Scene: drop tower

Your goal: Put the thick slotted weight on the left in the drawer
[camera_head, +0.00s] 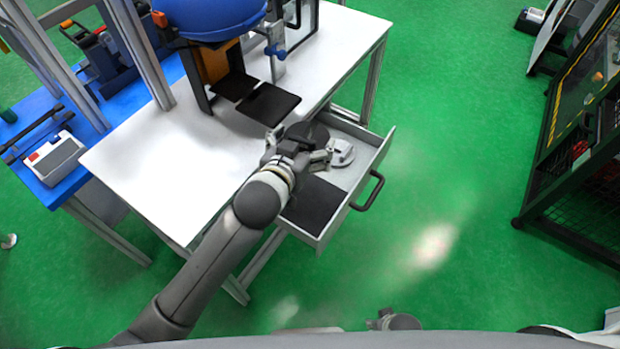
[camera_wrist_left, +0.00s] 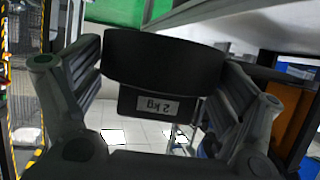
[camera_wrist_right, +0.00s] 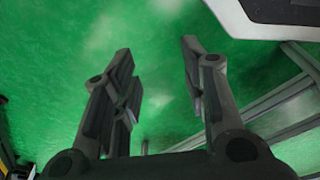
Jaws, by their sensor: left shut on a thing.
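My left gripper (camera_head: 300,145) is shut on a thick black slotted weight (camera_head: 309,131) and holds it over the open drawer (camera_head: 367,183). In the left wrist view the weight (camera_wrist_left: 150,60) sits between both fingers, with a "2 kg" label on the block below the disc. I cannot tell how far it is above the drawer floor. A light grey weight (camera_head: 342,153) lies in the drawer, right of the gripper. My right gripper (camera_wrist_right: 158,70) is open and empty, over the green floor in the right wrist view.
The white table (camera_head: 150,165) stands above the drawer, with black plates (camera_head: 268,104) and a blue rounded part (camera_head: 215,18) of the tower on it. A dark mat (camera_head: 312,205) covers the drawer's near part. A black rack (camera_head: 575,130) stands far right; green floor between is clear.

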